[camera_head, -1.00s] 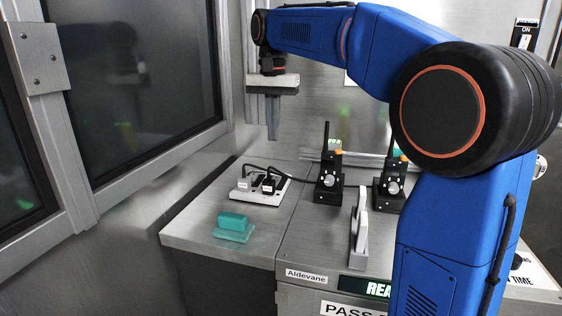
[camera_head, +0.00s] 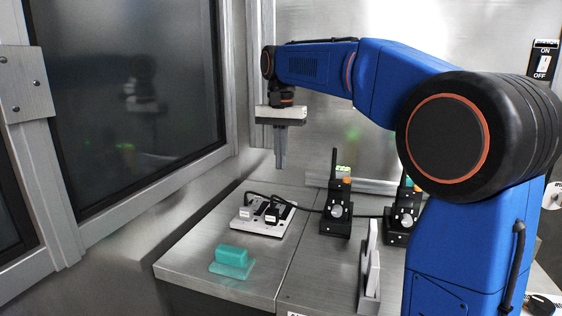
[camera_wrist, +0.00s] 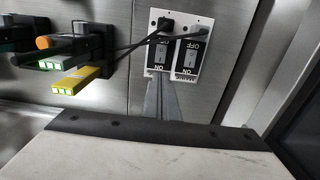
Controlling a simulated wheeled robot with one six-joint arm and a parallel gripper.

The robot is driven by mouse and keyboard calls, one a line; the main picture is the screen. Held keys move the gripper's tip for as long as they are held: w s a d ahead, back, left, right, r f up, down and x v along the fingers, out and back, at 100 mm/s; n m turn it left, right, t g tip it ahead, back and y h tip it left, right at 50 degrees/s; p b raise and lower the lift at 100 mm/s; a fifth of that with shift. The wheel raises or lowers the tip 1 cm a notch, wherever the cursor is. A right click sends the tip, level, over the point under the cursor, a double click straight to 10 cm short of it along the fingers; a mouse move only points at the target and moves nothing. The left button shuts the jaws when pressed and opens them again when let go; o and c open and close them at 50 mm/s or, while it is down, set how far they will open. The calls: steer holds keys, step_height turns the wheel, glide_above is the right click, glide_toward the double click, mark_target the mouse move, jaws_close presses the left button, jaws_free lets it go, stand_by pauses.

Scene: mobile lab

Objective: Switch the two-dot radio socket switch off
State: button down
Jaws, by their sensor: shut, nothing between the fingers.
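The white socket block (camera_head: 281,228) lies on the steel bench at the back left, with two dark plugs and cables in it. In the wrist view the same block (camera_wrist: 151,23) shows two dark rocker switches side by side, a left one (camera_wrist: 160,55) and a right one (camera_wrist: 189,55), with upside-down ON and OFF labels. I cannot make out dots, or which way the rockers are set. My gripper (camera_head: 281,165) is shut and empty, pointing down above the block. In the wrist view its fingertips (camera_wrist: 164,84) appear just below the left switch, apparently apart from it.
Two black radios (camera_head: 336,212) (camera_head: 401,218) stand upright right of the block, with cables running between. A teal block (camera_head: 232,257) lies in front. A grey upright holder (camera_head: 369,280) stands front right. A glass-panelled wall (camera_head: 130,90) borders the left side.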

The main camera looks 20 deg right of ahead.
mark_target(279, 207)
step_height(279, 207, down, 11)
steer(key=shift+f, duration=0.15)
stand_by(0.4)
steer(key=shift+f, duration=0.2)
stand_by(0.4)
steer(key=shift+s+a+r, duration=0.35)
steer(key=shift+s+a, duration=0.05)
steer(key=shift+s, duration=0.2)
